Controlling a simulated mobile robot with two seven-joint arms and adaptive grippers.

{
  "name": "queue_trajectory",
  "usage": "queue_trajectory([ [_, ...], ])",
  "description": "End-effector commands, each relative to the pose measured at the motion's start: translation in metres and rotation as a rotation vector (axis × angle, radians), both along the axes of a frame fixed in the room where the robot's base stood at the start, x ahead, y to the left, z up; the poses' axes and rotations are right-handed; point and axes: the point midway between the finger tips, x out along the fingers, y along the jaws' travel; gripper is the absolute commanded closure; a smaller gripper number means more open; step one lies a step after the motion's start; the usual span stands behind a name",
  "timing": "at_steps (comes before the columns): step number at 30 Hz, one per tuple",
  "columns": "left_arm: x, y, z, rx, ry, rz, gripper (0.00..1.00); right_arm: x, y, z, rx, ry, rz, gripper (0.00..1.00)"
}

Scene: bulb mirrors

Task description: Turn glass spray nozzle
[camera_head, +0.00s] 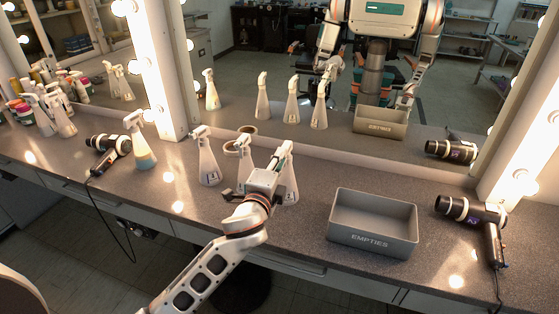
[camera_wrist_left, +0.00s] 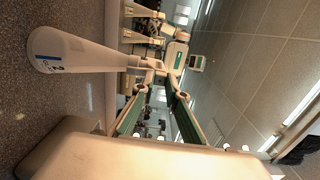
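Three slim, pale spray bottles stand in the middle of the counter: a left one (camera_head: 208,165), a middle one (camera_head: 244,165) and a right one (camera_head: 291,185). My left gripper (camera_head: 279,165) is at the right bottle and partly covers it. In the left wrist view a bottle (camera_wrist_left: 85,55) with a blue-edged label lies across the picture, its white spray nozzle (camera_wrist_left: 153,65) at the fingertips. The green-padded fingers of the left gripper (camera_wrist_left: 157,86) are apart; contact with the nozzle is unclear. My right gripper is not directly in view.
A grey bin marked EMPTIES (camera_head: 370,222) stands right of the bottles. A hair dryer (camera_head: 478,216) lies farther right; another (camera_head: 112,148) lies left, beside a spray bottle with bluish liquid (camera_head: 142,153). A large mirror (camera_head: 270,50) rises behind, reflecting bottles, bin and me.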

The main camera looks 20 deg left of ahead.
Motion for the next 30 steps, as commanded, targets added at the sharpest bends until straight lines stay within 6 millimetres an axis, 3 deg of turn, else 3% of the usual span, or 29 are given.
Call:
queue_trajectory([
  [3, 0.000, 0.000, 0.000, 0.010, 0.001, 0.000, 0.69, 0.000, 0.000, 0.000, -0.001, 0.001, 0.000, 0.60],
  [14, -0.004, 0.000, 0.000, 0.013, 0.002, -0.001, 0.69, -0.001, -0.001, -0.001, -0.002, 0.004, 0.001, 0.60],
  [30, -0.051, -0.001, -0.001, 0.013, 0.002, -0.001, 0.69, -0.002, 0.000, 0.001, -0.002, 0.007, 0.000, 0.60],
])
